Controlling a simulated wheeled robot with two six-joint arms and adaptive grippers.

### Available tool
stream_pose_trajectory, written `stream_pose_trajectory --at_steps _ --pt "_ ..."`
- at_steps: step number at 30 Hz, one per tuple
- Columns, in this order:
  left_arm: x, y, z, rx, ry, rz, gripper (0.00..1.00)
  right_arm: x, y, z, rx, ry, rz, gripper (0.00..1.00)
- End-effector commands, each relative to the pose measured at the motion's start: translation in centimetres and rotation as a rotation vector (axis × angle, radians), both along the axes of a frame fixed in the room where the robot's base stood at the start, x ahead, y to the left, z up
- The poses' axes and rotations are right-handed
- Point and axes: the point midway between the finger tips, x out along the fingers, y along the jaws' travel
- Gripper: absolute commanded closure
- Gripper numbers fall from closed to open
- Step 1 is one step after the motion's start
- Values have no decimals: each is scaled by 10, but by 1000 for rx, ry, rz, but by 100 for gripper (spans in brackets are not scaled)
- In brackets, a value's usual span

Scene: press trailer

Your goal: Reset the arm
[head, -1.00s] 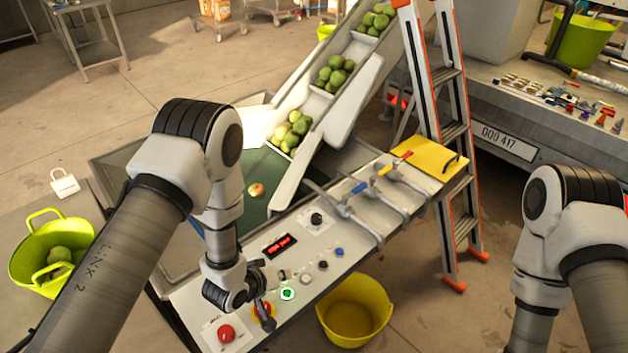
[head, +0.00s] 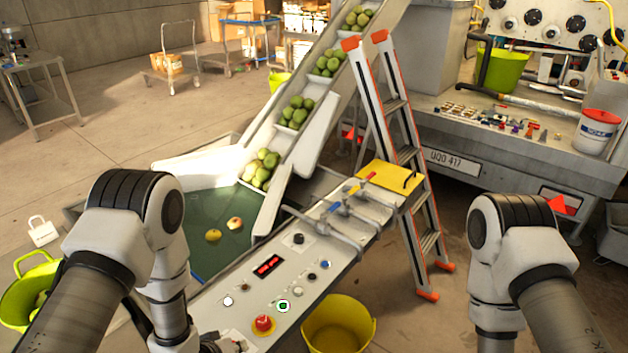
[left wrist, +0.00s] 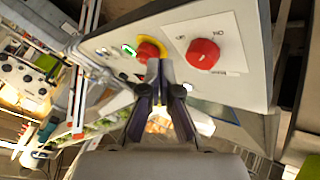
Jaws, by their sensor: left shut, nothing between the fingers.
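My left arm (head: 135,225) comes in from the left and bends down beside the control panel (head: 215,310). Its gripper is mostly cut off by the bottom edge of the head view. In the left wrist view my left gripper (left wrist: 160,68) has its fingers together, with nothing between them, in front of the panel near the red emergency stop (left wrist: 148,51). Whether it touches the panel is not clear. A lit green button (head: 283,306) sits beside the emergency stop. My right arm (head: 515,250) shows at the right; its gripper is out of the picture.
A conveyor (head: 325,85) carries green fruit down to a dark green tray (head: 205,255) with two loose fruits. A yellow bucket (head: 340,325) stands beside the panel. A ladder (head: 400,150) stands behind it. A lime basket (head: 30,290) is at far left.

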Motion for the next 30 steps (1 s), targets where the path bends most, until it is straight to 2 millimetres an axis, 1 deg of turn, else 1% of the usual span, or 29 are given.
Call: stream_pose_trajectory --at_steps 1,5,8,11,14,15,17,18,19,21,24,30 --pt "-8 4 -8 19 21 -1 100 0 0 -4 0 0 0 60" --pt "-32 16 -25 75 79 -14 100 0 0 -9 0 0 0 60" --pt "-56 26 -40 128 138 -31 100 0 0 -14 0 0 0 60" --pt "-87 39 -56 187 217 -57 100 0 0 -21 0 0 0 60" --pt "-127 52 -71 252 315 -97 100 0 0 -29 0 1 0 60" --pt "-146 58 -78 277 364 -118 100 0 0 -32 0 1 0 60" --pt "-176 66 -85 314 441 -153 100 0 0 -38 0 1 0 60" --pt "-194 70 -88 334 487 -178 100 0 0 -41 0 1 0 60" --pt "-208 73 -90 348 522 -197 100 0 0 -43 0 1 0 60" --pt "-230 78 -91 367 582 -231 100 0 0 -45 0 1 0 60" --pt "-242 80 -89 377 612 -254 100 0 0 -45 0 1 0 60" --pt "-241 80 -88 378 610 -254 100 0 0 -44 0 1 0 60"
